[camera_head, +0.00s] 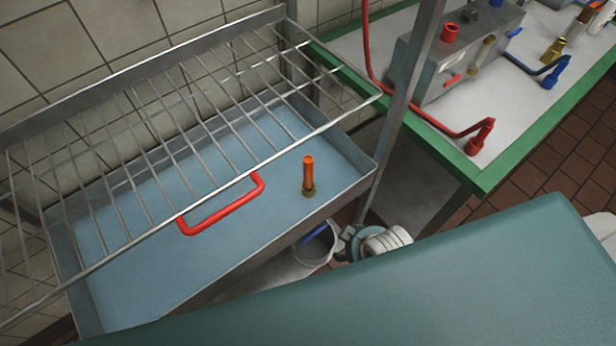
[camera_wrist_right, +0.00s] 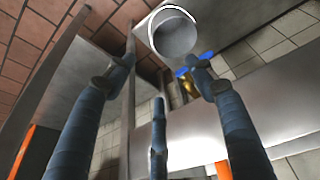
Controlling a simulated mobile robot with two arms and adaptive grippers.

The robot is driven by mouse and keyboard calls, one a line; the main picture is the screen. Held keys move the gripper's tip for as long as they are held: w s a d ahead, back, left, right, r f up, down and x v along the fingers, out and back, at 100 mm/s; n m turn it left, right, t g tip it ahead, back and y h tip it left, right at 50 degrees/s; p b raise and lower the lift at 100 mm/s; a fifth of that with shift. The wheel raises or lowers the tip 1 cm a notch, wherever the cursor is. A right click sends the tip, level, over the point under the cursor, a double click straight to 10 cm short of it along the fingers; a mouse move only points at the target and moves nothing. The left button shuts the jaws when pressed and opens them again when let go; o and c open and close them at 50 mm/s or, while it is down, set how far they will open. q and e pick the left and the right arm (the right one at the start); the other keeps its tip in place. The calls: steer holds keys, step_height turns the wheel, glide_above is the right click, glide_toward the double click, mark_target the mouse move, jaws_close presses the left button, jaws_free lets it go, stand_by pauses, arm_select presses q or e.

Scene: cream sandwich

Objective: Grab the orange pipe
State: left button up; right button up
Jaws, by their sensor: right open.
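The orange pipe (camera_head: 308,172) stands upright in the blue-floored metal tray (camera_head: 125,290), near the tray's front right side. I do not make out the orange pipe in that view. A pale round-mouthed container (camera_wrist_right: 172,35) lies past the fingertips. I cannot clearly tell the right gripper in the head view. My left gripper is not in view.
A wire rack (camera_head: 165,150) with a red handle (camera_head: 220,208) slants over the tray's back. A white bucket (camera_head: 318,246) with something blue stands beyond the tray's front edge. A green-edged counter (camera_head: 440,145) at upper right bears a grey box (camera_head: 455,60) and red and blue pipes.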

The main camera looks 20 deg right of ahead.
steer(key=w+r+t, duration=0.4)
steer(key=w+r, duration=0.2)
steer(key=r, duration=0.3)
steer(key=t+y, duration=0.2)
steer(key=t, duration=0.2)
glide_toward(311, 168)
step_height(311, 168, down, 3)
steer(key=shift+w+r+b, duration=0.15)
steer(key=shift+r+b, duration=0.05)
steer(key=shift+b, duration=0.15)
steer(key=x, duration=0.5)
steer(key=shift+w+r, duration=0.1)
steer(key=shift+w, duration=0.2)
steer(key=shift+d+r+p+x, duration=0.1)
steer(key=shift+p+x, duration=0.25)
steer(key=shift+x, duration=1)
steer(key=shift+d+r+p+x, duration=0.15)
steer(key=shift+p+x, duration=0.15)
steer(key=shift+x, duration=1.05)
steer(key=shift+w, duration=0.15)
steer(key=shift+c, duration=0.5)
steer(key=c, duration=1.2)
